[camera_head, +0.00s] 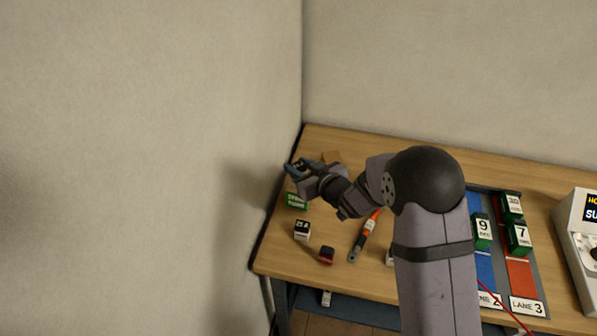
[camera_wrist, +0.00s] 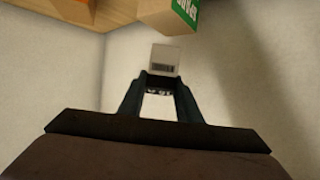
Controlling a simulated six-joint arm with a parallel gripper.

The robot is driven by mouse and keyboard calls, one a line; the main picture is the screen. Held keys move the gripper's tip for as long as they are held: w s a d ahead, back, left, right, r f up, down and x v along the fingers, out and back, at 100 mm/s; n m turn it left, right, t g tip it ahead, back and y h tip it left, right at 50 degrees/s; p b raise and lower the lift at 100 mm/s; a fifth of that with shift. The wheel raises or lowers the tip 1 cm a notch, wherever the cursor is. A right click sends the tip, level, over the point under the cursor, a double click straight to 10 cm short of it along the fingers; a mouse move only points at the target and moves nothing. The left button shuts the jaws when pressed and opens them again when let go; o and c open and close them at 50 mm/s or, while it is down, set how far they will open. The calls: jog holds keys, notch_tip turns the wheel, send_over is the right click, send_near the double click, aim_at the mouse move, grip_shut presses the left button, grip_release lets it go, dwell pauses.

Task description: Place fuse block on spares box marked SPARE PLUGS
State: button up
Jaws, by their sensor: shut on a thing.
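My gripper (camera_head: 294,168) is at the back left corner of the bench, close to the left wall. In the wrist view its fingers (camera_wrist: 163,83) are shut on a small pale fuse block (camera_wrist: 165,58) with a barcode label. The spares box (camera_wrist: 158,16) is brown with a green label, partly cut off at the top of the wrist view. In the head view its green label (camera_head: 296,201) shows just below my gripper, and my gripper covers much of the box. The block appears beside the box's edge in the wrist view; I cannot tell its height above it.
On the bench (camera_head: 276,258) are a block marked 25 A (camera_head: 302,230), a small red and dark item (camera_head: 326,256) and an orange and grey tool (camera_head: 365,235). Green numbered blocks (camera_head: 482,230) stand in coloured lanes at right. A white instrument (camera_head: 580,240) is far right.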

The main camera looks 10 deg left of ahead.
jog(key=shift+f, duration=1.25)
jog(key=shift+f, duration=0.2)
jog(key=o, duration=1.1)
jog(key=shift+r, duration=0.1)
jog(key=shift+r+p, duration=0.15)
jog(key=shift+p, duration=0.2)
jog(key=shift+s+d, duration=0.2)
jog(key=b+v, duration=0.3)
jog(key=v, duration=0.8)
